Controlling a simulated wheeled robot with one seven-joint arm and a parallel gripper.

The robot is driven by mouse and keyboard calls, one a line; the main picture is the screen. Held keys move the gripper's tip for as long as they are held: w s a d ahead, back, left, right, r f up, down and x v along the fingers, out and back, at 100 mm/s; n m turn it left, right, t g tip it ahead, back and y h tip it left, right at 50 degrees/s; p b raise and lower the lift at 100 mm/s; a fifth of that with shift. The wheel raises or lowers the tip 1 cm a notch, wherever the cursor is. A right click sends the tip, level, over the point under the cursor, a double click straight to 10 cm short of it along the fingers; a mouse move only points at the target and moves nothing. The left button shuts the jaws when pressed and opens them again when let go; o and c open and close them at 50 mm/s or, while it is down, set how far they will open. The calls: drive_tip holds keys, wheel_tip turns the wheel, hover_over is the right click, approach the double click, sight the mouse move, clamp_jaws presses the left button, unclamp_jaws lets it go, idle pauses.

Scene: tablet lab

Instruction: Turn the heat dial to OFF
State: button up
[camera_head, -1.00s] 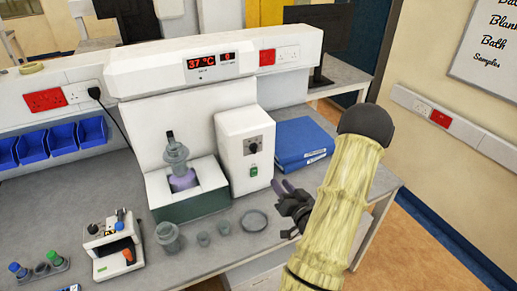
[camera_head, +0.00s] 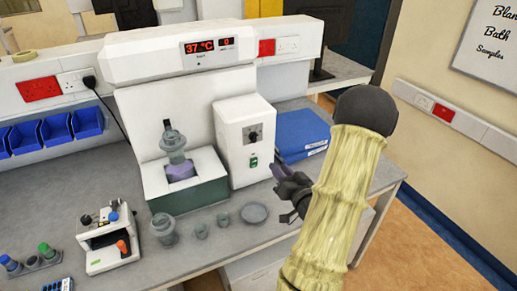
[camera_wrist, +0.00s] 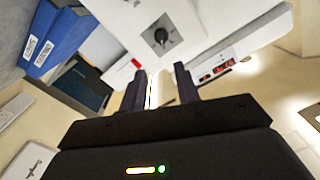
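The heat dial (camera_head: 252,134) is a dark knob on a square plate on the front of a white control box (camera_head: 232,155). A green switch (camera_head: 253,161) sits below it. In the wrist view the dial (camera_wrist: 162,37) shows beyond my fingertips, slightly above them. My gripper (camera_head: 276,171) is at the right of the box, in front of the blue binders, apart from the dial. In the wrist view my gripper (camera_wrist: 166,80) has its two fingers spread with nothing between them. The display (camera_head: 207,46) above reads 37 °C and 0. The dial's markings are too small to read.
Blue binders (camera_head: 302,132) lie right of the box. A glass vessel (camera_head: 173,146) stands in the bath at its left. Small cups and a dish (camera_head: 254,213) sit along the bench front. A small device (camera_head: 108,240) stands at front left.

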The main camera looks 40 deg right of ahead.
sight(256, 139)
drive_tip(key=p+x, duration=0.2)
drive_tip(key=x, duration=1.3)
drive_tip(key=shift+a+r, duration=0.1)
drive_tip(key=shift+w, duration=0.35)
clamp_jaws()
